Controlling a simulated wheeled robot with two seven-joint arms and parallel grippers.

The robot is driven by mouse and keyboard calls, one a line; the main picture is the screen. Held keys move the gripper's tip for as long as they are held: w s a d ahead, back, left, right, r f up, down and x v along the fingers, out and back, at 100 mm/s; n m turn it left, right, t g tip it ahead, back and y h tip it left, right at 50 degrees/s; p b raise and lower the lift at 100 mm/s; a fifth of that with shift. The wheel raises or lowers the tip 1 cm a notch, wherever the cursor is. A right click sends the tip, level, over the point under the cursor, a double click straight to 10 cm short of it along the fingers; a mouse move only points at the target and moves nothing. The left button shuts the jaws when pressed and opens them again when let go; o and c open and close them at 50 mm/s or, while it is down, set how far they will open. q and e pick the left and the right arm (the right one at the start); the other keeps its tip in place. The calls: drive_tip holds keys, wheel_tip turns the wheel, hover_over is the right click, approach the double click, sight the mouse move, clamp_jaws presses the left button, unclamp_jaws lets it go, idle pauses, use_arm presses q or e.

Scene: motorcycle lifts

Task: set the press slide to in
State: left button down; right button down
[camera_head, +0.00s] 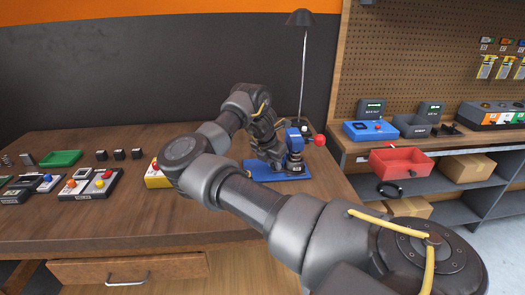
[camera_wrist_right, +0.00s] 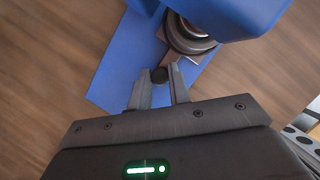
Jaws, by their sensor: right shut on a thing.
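The blue press (camera_head: 295,141) stands upright on its flat blue base plate (camera_head: 290,176) at the right side of the wooden bench. A red ball (camera_head: 319,140) sits at the press's right side. In the right wrist view, the press body (camera_wrist_right: 225,14) and the base plate (camera_wrist_right: 110,80) show ahead of the fingers. In the head view, my right gripper (camera_head: 274,157) is at the left of the press. My left gripper is out of view.
A yellow box (camera_head: 157,177) is partly hidden behind my right arm. Boards with colored knobs (camera_head: 91,184) and a green tray (camera_head: 61,158) are at the left. A lamp (camera_head: 301,20) stands behind the press. A shelf with a red bin (camera_head: 400,163) is at the right.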

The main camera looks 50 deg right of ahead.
drive_tip(key=shift+s+d, duration=0.1)
drive_tip(key=shift+d, duration=0.05)
drive_tip(key=c, duration=1.6)
unclamp_jaws()
drive_tip(key=shift+s+d, duration=0.1)
drive_tip(key=shift+s, duration=0.05)
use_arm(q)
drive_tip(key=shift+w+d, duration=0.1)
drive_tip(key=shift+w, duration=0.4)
use_arm(e)
drive_tip(key=shift+r, duration=0.1)
